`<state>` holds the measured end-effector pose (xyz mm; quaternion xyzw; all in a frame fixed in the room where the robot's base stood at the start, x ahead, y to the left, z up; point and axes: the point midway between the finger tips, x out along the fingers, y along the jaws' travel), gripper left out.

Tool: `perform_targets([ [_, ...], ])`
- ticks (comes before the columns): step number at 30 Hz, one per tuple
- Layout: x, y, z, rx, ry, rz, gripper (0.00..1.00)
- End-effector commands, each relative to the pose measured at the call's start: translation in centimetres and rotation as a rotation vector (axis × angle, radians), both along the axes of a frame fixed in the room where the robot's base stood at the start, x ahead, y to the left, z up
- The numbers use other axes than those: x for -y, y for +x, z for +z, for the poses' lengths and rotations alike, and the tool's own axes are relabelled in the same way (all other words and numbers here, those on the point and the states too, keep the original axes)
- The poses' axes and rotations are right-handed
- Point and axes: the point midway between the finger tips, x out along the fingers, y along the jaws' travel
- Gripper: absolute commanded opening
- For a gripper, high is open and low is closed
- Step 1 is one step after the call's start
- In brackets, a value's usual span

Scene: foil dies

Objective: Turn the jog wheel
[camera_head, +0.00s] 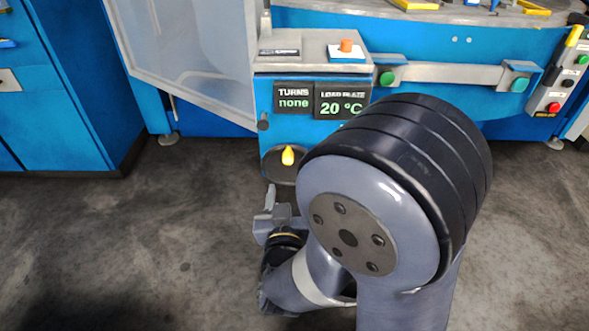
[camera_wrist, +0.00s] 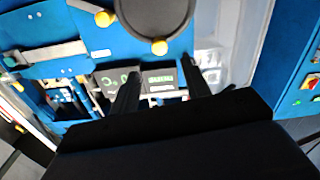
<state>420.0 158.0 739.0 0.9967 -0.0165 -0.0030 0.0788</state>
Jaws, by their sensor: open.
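The jog wheel (camera_head: 272,164) is a dark disc low on the front of the blue machine, partly hidden by my arm. Its yellow knob (camera_head: 288,155) sticks out on the wheel's upper right in the head view. In the wrist view, which looks upside down, the wheel (camera_wrist: 150,14) is at the top, with the yellow knob (camera_wrist: 158,47) on its lower rim. My gripper (camera_head: 269,198) is open and empty, below and in front of the wheel, apart from it. Both fingers (camera_wrist: 160,76) show in the wrist view.
Above the wheel, the displays (camera_head: 321,100) read TURNS none and LOAD PLATE 20 °C. An orange button (camera_head: 346,46) sits on top. A grey bar with green buttons (camera_head: 450,75) runs to the right. A translucent panel (camera_head: 190,55) stands at left. The floor (camera_head: 120,240) at left is clear.

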Motion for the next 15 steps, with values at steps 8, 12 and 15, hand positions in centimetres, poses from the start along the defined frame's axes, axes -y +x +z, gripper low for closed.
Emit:
perform_targets([
  [8, 0.2, 2.7, 0.1, 0.006, 0.0, -0.007, 0.45],
  [12, 0.3, 5.2, 0.0, 0.005, 0.001, -0.007, 0.45],
  [15, 0.4, 7.1, 0.0, 0.005, 0.002, -0.006, 0.45],
])
